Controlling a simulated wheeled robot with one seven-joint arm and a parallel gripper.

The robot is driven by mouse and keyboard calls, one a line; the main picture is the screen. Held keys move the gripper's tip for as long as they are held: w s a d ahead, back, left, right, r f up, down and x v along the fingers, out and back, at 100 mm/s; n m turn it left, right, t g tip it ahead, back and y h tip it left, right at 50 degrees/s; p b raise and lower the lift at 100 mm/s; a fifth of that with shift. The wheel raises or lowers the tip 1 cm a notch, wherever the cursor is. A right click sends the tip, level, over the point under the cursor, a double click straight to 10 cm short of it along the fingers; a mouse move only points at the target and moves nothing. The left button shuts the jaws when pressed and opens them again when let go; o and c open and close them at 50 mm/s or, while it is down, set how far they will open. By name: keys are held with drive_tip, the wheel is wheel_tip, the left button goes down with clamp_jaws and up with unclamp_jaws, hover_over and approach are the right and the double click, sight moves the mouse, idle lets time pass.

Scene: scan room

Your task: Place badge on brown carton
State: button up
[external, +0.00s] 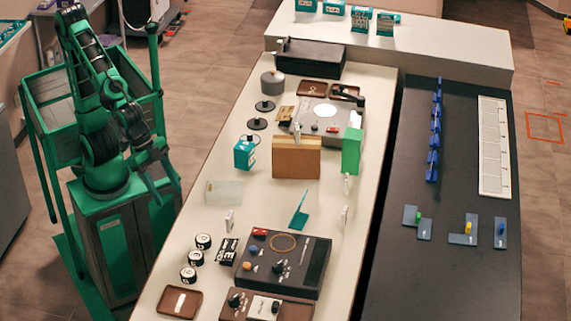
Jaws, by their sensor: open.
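The brown carton (296,163) stands upright near the middle of the white table, with a lighter tan top. I cannot tell for certain which thing is the badge. A small black-and-white flat piece (228,251) lies left of the dark control box, and a thin teal piece (299,212) stands tilted in front of the carton. My gripper (167,187) is open and empty at the left, beside the table's left edge, well left of the carton.
A teal box (244,153) stands close left of the carton, a green block (351,151) to its right. A grey device (325,125) sits behind it. A dark control box (283,262) and several round black-and-white pieces (195,257) occupy the front. A clear panel (223,192) stands near the left edge.

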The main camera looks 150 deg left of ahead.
drive_tip(key=s+d+f+m+g+h, duration=0.15)
drive_tip(key=s+d+m, duration=0.5)
drive_tip(key=d, duration=0.65)
drive_tip(key=s+d+m+g, duration=0.2)
drive_tip(key=s+d, duration=0.1)
drive_tip(key=s, duration=0.4)
drive_tip(key=s+d+m+g, duration=0.2)
drive_tip(key=s+d, duration=0.2)
drive_tip(key=s, duration=0.4)
drive_tip(key=shift+s+d+f, duration=0.25)
drive_tip(key=shift+f, duration=0.15)
drive_tip(key=shift+h, duration=0.25)
